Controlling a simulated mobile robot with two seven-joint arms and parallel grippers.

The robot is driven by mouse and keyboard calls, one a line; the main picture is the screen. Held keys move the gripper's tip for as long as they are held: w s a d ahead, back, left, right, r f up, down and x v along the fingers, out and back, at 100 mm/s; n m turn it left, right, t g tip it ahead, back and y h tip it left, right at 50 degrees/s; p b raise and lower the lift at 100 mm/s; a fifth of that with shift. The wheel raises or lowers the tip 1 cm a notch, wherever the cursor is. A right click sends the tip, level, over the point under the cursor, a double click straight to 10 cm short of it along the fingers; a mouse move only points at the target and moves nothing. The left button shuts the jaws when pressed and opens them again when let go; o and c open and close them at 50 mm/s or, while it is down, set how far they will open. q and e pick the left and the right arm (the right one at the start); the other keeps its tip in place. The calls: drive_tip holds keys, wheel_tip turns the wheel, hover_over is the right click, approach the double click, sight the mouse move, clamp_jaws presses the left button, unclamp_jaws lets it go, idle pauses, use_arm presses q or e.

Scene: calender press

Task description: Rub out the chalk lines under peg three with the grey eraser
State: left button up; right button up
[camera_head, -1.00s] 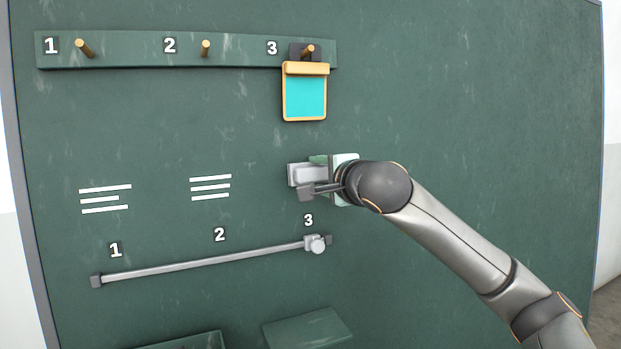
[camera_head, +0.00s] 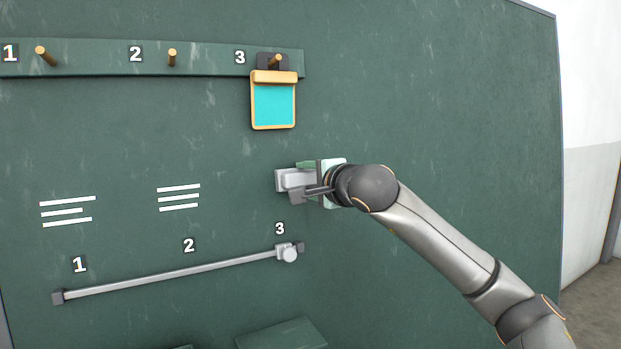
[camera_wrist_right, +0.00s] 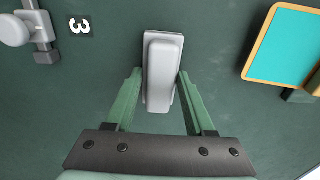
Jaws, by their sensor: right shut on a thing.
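My right gripper (camera_head: 303,181) is shut on the grey eraser (camera_head: 288,178) at the green board, below and slightly right of peg three (camera_head: 276,61). In the right wrist view the eraser (camera_wrist_right: 160,72) sits between the two green fingers. I see no chalk lines under peg three; the eraser and gripper cover part of that area. Whether the eraser touches the board is hard to tell. White chalk lines show under peg one (camera_head: 67,212) and under peg two (camera_head: 179,197). My left gripper is not in view.
A small slate with a turquoise face (camera_head: 273,106) hangs from peg three, above the gripper. A grey rail (camera_head: 170,275) with a round-knobbed slider (camera_head: 289,254) at mark 3 runs below. The board right of my arm is bare.

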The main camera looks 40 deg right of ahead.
drive_tip(key=shift+w+a+f+p, duration=0.15)
drive_tip(key=shift+w+a+p, duration=0.2)
drive_tip(key=shift+a, duration=1.2)
drive_tip(key=shift+w+a+f+p, duration=0.2)
drive_tip(key=shift+w+a, duration=0.2)
drive_tip(key=shift+a, duration=1.15)
drive_tip(key=shift+w+a+f+p, duration=0.1)
drive_tip(key=shift+w+a+p, duration=0.25)
drive_tip(key=shift+a, duration=1.2)
drive_tip(key=b, duration=0.2)
approach(254, 188)
drive_tip(key=shift+d+r, duration=0.1)
drive_tip(key=shift+d, duration=0.05)
drive_tip(key=shift+v, duration=1.6)
